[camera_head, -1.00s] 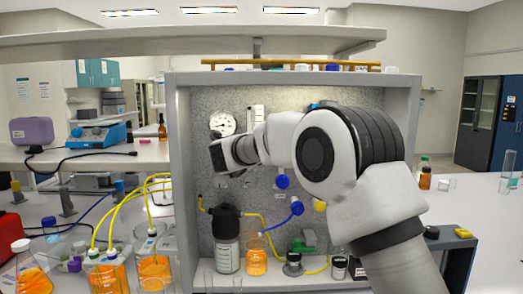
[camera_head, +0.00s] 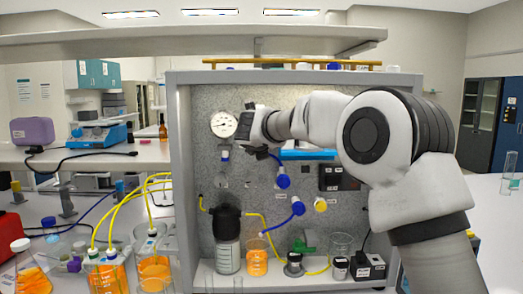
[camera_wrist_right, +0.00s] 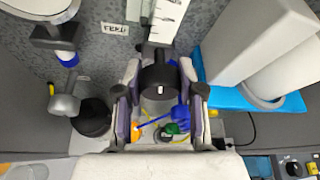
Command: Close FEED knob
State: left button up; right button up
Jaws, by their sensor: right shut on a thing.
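The FEED label (camera_wrist_right: 115,29) is on the grey panel in the right wrist view, left of a white scale strip (camera_wrist_right: 167,18). A black knob (camera_wrist_right: 158,76) stands just below the strip, to the lower right of the label. My right gripper (camera_wrist_right: 160,98) has one finger on each side of this knob and is shut on it. In the head view my right gripper (camera_head: 248,124) is against the panel, just right of the round gauge (camera_head: 223,124). It hides the knob there. My left gripper is not in view.
A blue bar (camera_head: 308,155) and a black box (camera_head: 337,177) are right of the gripper. Blue valves (camera_head: 283,181) and yellow tubing are below. A black-capped bottle (camera_head: 227,245) and an orange beaker (camera_head: 256,260) stand on the rig's floor. The side wall (camera_head: 184,190) bounds the left.

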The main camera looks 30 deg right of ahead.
jog(key=shift+r+m+t+y+b, duration=0.15)
jog(key=shift+m+t+y+b, duration=0.2)
jog(key=shift+m+y, duration=0.5)
jog(key=shift+m, duration=0.25)
jog(key=o, duration=1.1)
jog(key=v, duration=1.1)
jog(key=shift+s+a, duration=0.3)
